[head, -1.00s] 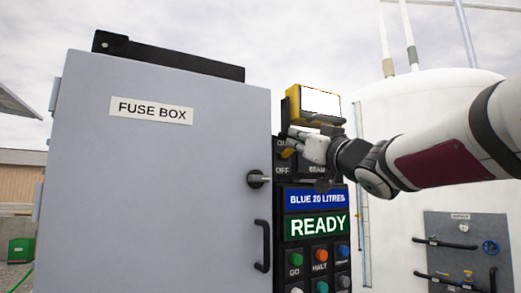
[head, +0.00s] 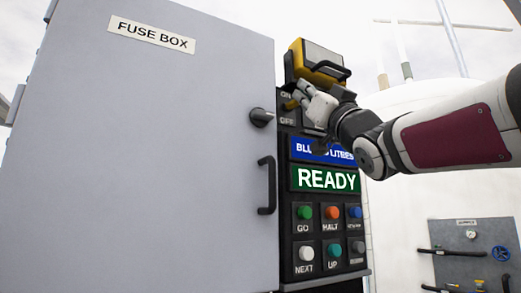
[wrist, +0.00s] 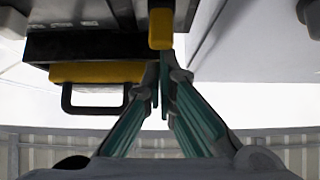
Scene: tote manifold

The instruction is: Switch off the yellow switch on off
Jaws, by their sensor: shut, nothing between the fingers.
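The yellow switch (head: 291,104) is a small lever on the black control panel, beside the ON and OFF labels, just right of the fuse box door. In the wrist view its yellow end (wrist: 160,28) shows at the top centre. My gripper (head: 300,92) is shut and empty, with its fingertips right at the lever; they also show just below it in the wrist view (wrist: 164,75). I cannot tell whether they touch it. The yellow-framed lamp (head: 316,62) above the panel has a dim, unlit face. My gripper partly hides the panel around the switch.
The grey fuse box door (head: 150,160) with its black handle (head: 266,185) stands close on the left. Below are a green READY display (head: 327,180) and several coloured buttons. A white tank (head: 420,190) and a grey valve panel (head: 470,250) stand at the right.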

